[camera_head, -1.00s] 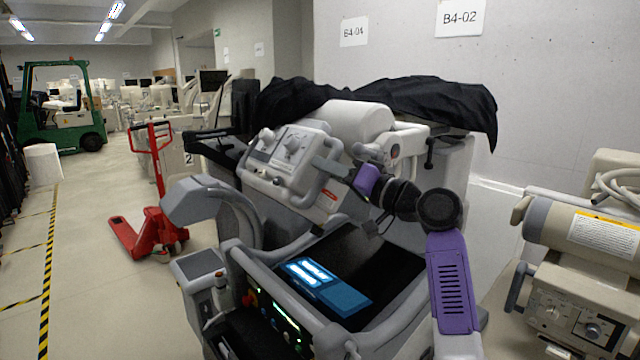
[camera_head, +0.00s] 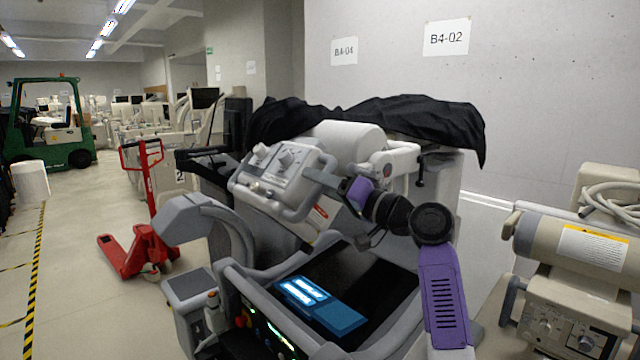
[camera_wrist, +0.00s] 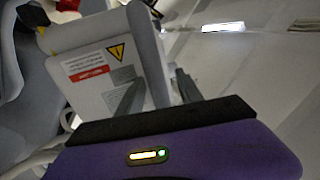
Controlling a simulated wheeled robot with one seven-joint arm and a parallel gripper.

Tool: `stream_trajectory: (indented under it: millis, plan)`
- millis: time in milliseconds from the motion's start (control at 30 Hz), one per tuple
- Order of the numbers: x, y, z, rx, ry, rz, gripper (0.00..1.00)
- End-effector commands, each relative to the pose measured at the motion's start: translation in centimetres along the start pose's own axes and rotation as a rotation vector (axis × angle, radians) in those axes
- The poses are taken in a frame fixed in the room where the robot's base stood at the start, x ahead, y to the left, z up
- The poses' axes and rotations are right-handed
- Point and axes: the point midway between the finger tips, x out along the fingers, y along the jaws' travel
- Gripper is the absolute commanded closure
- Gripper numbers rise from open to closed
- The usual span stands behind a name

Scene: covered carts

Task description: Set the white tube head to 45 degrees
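The white tube head (camera_head: 270,188) is a pale box with knobs on its face and a grey handle frame. It sits tilted on the covered cart's arm, in the middle of the head view. My gripper (camera_head: 322,178) reaches in from the right at the handle's right bar. In the wrist view my gripper (camera_wrist: 158,76) has its two dark fingers apart, with a pale bar between them. A gap seems to show beside the right finger; contact is hard to tell. The tube head's side (camera_wrist: 100,75) carries a red-and-white label and a yellow warning triangle.
The cart's lit screen (camera_head: 318,300) lies below my arm. A black cover (camera_head: 400,115) drapes the cart's back. Another beige machine (camera_head: 570,245) stands at right, a red pallet jack (camera_head: 140,245) at left.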

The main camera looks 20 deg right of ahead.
Motion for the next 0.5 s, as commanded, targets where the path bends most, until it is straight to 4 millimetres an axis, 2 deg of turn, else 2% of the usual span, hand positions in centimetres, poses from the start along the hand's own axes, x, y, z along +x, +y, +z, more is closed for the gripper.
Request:
stream_trajectory:
  millis: [233, 500]
  plan:
    - [-0.9, 0.3, 0.1, -0.001, 0.002, 0.003, 0.57]
    - [-5.2, 0.3, 0.2, -0.001, 0.002, 0.002, 0.57]
